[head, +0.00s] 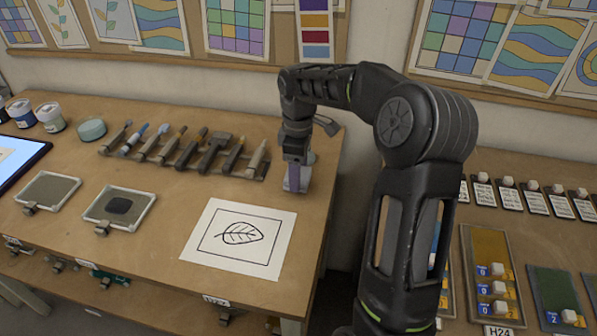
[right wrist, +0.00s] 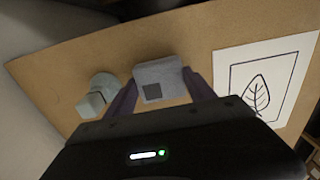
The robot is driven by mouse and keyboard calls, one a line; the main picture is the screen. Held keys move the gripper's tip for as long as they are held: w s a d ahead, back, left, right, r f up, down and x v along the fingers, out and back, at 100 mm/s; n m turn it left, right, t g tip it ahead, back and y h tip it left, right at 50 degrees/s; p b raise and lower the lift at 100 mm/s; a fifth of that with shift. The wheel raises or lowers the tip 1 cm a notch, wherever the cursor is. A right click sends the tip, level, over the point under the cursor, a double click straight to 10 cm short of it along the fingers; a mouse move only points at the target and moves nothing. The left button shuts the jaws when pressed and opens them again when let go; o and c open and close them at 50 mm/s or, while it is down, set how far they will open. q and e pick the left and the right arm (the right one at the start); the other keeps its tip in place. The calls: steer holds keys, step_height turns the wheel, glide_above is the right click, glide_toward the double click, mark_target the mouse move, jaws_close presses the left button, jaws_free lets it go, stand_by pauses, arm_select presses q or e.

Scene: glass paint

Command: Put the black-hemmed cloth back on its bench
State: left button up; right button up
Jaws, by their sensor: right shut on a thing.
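My right gripper (head: 294,178) is low over the right edge of the left bench (head: 160,250). In the right wrist view its fingers (right wrist: 162,88) are shut on a pale grey, block-like piece (right wrist: 168,72) with a dark square on its face. It may be the folded cloth, but I cannot make out a black hem. My left gripper is not in view.
A small grey object (right wrist: 100,92) stands beside the held piece. A leaf drawing (head: 239,237) lies in front of the gripper. Several tools (head: 187,150) lie in a row to its left. A gap separates this bench from the right one (head: 540,245), which holds cards and panels.

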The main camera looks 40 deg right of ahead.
steer(key=shift+f, duration=0.4)
steer(key=shift+f, duration=0.15)
steer(key=o, duration=1.2)
